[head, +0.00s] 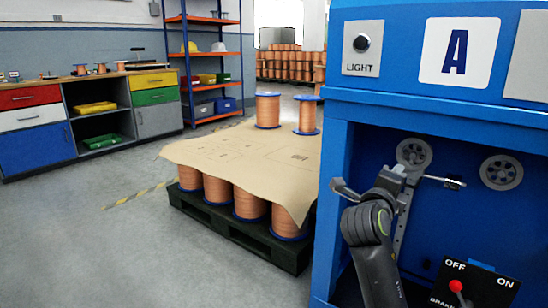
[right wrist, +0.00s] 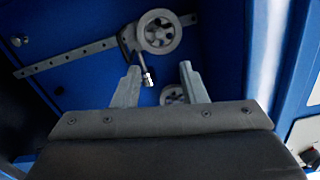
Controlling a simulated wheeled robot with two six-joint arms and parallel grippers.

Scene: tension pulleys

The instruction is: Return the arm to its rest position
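My right arm rises from the bottom of the head view into the open blue machine cabinet. Its gripper (head: 372,186) is in front of a grey slotted bar (head: 405,215) and a spoked grey pulley (head: 413,153). In the right wrist view the two fingers (right wrist: 158,73) are spread wide apart with nothing gripped. The pulley (right wrist: 160,32) on the bar (right wrist: 75,57) lies beyond them, and a small metal fitting (right wrist: 148,79) shows between them, apart from both. A second pulley (head: 501,172) is on the right of the cabinet. My left gripper is out of view.
The blue machine (head: 338,150) walls stand close around my right arm. A brake switch box (head: 470,288) with a red-tipped lever is at lower right. A pallet (head: 240,232) of copper spools under cardboard (head: 240,150) stands left of the machine. The floor (head: 90,235) farther left is clear.

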